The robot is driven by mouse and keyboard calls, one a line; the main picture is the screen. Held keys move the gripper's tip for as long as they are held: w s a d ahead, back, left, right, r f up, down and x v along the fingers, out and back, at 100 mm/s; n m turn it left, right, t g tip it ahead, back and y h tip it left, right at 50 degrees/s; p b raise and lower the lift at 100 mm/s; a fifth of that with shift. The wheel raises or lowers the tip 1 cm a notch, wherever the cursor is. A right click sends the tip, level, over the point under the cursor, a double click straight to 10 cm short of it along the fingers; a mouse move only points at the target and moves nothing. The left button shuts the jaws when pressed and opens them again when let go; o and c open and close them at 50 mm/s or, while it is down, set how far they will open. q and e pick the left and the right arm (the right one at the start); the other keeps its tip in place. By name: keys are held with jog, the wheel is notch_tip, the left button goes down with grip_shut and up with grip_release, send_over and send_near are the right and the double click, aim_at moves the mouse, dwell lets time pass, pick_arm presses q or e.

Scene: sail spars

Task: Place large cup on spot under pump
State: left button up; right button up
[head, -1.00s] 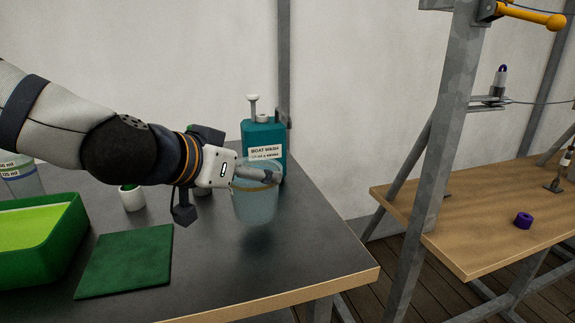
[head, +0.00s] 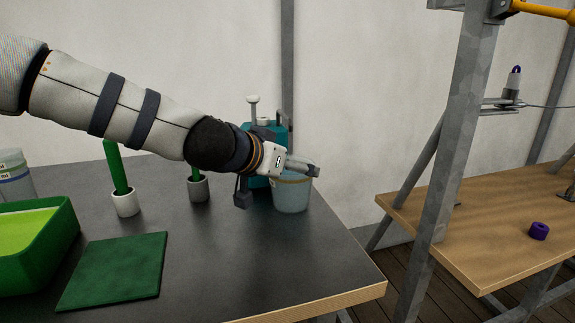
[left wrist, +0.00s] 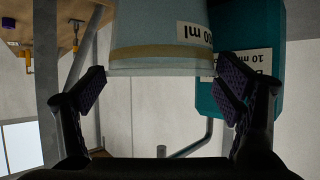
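A large translucent cup (head: 292,197) with an orange band stands upright on the dark table, beside the right front of the teal pump bottle (head: 281,132). The bottle's pale pump head (head: 253,99) shows above my arm; its lower body is mostly hidden. My left gripper (head: 303,166) is at the cup's rim, its fingers spread. In the upside-down left wrist view the cup (left wrist: 160,35) lies between and past the two fingertips (left wrist: 162,68), with bare pad showing clear of its rim. The bottle (left wrist: 250,25) is behind it. I cannot see a marked spot. My right gripper is not in view.
Green sticks stand in two small white pots (head: 125,203) (head: 199,190). A green mat (head: 112,271), a green tray (head: 40,262) and another clear cup (head: 14,180) are at left. The table's right edge is close to the cup. A wooden bench (head: 470,235) is beyond.

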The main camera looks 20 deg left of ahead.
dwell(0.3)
pick_arm(q)
jog(key=p+v, duration=0.2)
jog(key=v, duration=1)
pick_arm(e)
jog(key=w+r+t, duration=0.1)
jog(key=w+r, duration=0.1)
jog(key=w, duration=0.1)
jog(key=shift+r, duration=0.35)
pick_arm(q)
jog(key=shift+f, duration=0.1)
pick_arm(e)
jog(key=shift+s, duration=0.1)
